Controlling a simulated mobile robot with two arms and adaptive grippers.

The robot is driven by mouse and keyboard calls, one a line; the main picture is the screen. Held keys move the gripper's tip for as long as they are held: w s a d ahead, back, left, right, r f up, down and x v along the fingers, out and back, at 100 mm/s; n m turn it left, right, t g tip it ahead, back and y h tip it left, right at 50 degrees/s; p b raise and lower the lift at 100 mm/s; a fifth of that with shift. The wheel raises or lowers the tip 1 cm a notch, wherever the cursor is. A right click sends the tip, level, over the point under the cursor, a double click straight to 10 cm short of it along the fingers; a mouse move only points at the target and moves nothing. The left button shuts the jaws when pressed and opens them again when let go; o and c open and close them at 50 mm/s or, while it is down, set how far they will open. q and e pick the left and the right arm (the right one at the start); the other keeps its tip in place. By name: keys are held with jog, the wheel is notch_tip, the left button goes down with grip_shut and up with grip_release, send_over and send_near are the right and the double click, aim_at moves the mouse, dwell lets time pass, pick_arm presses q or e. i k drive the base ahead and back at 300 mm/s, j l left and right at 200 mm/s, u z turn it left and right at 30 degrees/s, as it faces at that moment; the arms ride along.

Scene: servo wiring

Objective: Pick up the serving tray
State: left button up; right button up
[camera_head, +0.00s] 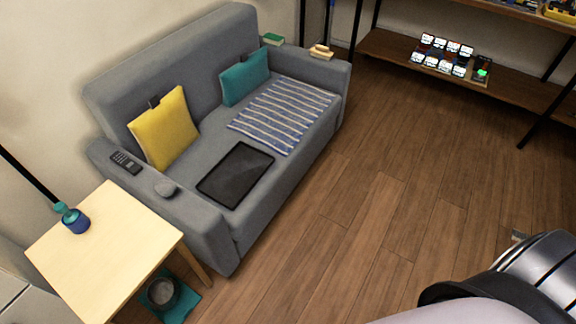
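A dark, flat, rectangular tray (236,174) lies on the seat of the grey sofa (210,245), near its front edge and near the left armrest. Its whole top shows and nothing lies on it. Part of one of my arms shows at the lower right, well away from the tray. I make out no gripper clearly in the head view, and nothing touches the tray.
A striped blanket (284,115), yellow cushion (164,130) and teal cushion (245,77) are on the sofa. A wooden side table (110,250) stands left. Open floor (350,230) lies before the sofa.

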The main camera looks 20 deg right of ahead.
aim_at(232, 178)
jog(key=z, duration=0.25)
jog(key=u, duration=0.85)
jog(key=l+u, duration=1.15)
jog(key=k+l+u, duration=0.15)
jog(key=l+u, duration=0.2)
